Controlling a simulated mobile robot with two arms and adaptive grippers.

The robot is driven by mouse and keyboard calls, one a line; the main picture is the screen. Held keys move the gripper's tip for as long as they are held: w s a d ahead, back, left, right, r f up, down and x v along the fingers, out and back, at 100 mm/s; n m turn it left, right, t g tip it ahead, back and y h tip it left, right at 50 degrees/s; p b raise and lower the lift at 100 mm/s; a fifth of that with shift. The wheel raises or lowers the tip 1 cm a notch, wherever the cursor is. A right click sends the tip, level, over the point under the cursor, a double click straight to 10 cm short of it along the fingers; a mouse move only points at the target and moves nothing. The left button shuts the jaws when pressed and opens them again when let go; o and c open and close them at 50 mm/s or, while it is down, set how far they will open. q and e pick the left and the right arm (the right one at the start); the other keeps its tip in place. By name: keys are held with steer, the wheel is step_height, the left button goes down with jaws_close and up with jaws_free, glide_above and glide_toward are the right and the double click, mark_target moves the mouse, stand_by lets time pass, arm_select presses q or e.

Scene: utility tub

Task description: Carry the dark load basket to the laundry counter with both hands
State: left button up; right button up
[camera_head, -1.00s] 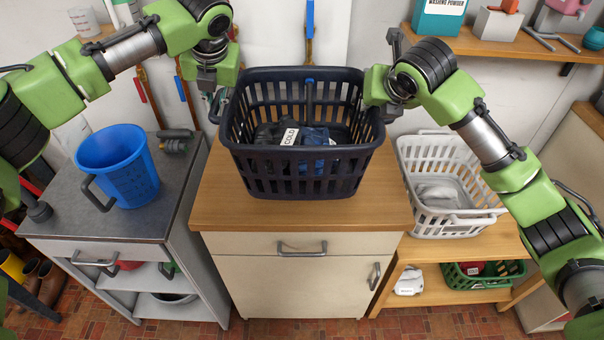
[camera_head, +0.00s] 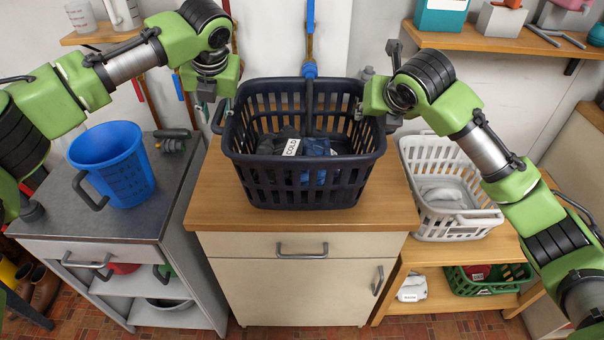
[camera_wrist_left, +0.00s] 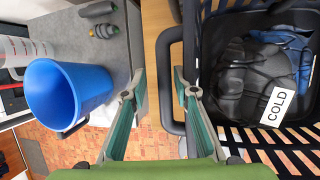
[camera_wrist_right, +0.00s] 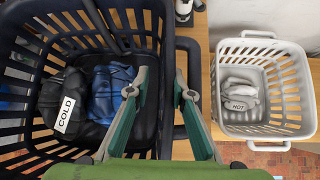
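The dark load basket (camera_head: 303,187) sits upright on the wooden top of a pale cabinet, the laundry counter (camera_head: 215,212). Dark and blue laundry and a COLD label (camera_head: 291,147) are inside it. My left gripper (camera_wrist_left: 157,90) is open at the basket's left handle (camera_wrist_left: 166,62), whose bar shows between the fingers. My right gripper (camera_wrist_right: 162,84) is open at the right handle (camera_wrist_right: 193,62); one finger overlaps the bar in the right wrist view. I cannot tell whether either gripper touches its handle.
A blue bucket (camera_head: 126,180) stands on the grey cart at left. A white basket (camera_head: 440,222) with a HOT label stands on the wooden bench at right, a green basket (camera_head: 500,284) on its shelf. Wall shelves hang behind. Bare wood lies in front of the dark basket.

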arm_select(q)
steer(key=shift+r, duration=0.1)
arm_select(e)
steer(key=shift+r, duration=0.1)
arm_select(q)
steer(key=shift+d, duration=0.1)
arm_select(e)
steer(key=shift+s, duration=0.1)
arm_select(q)
steer(key=v, duration=1.2)
arm_select(e)
steer(key=v, duration=1.2)
arm_select(q)
steer(key=shift+s, duration=0.1)
arm_select(e)
steer(key=shift+d, duration=0.1)
